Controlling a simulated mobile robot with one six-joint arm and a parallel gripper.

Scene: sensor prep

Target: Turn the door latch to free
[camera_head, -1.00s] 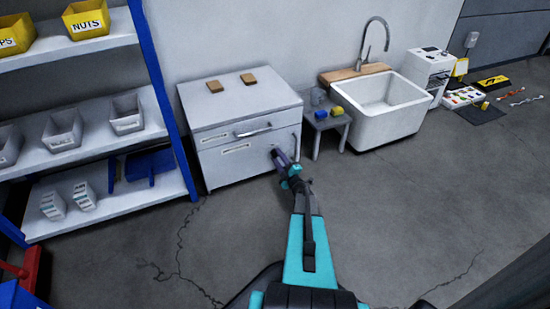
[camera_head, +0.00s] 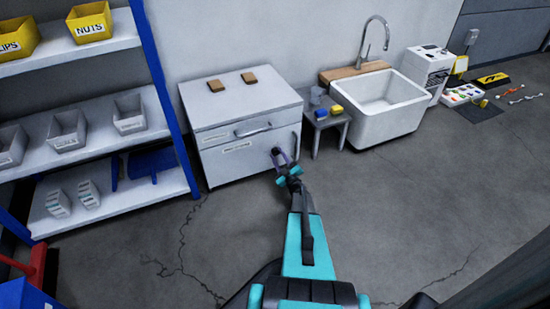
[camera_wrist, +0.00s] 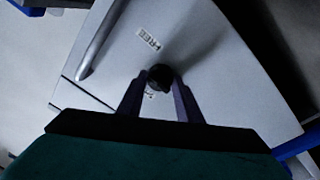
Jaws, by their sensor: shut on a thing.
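The latch is a dark round knob (camera_wrist: 159,77) on the front of a white cabinet (camera_head: 222,170). My gripper (camera_wrist: 159,82) is shut on it, one purple-grey finger on each side. In the head view my gripper (camera_head: 282,156) meets the cabinet front near its right edge, below the handle. A label reading FREE (camera_wrist: 148,40) lies on the panel beyond the knob in the wrist view. Another small label (camera_wrist: 150,92) shows partly between the fingers, too hidden to read. The knob's pointing direction cannot be told.
A bar handle (camera_head: 253,130) sits above the latch. A grey side table (camera_head: 325,122) with a yellow and a blue item stands right of the cabinet, then a white sink (camera_head: 385,108). Shelving (camera_head: 110,145) stands left. The floor in front is clear.

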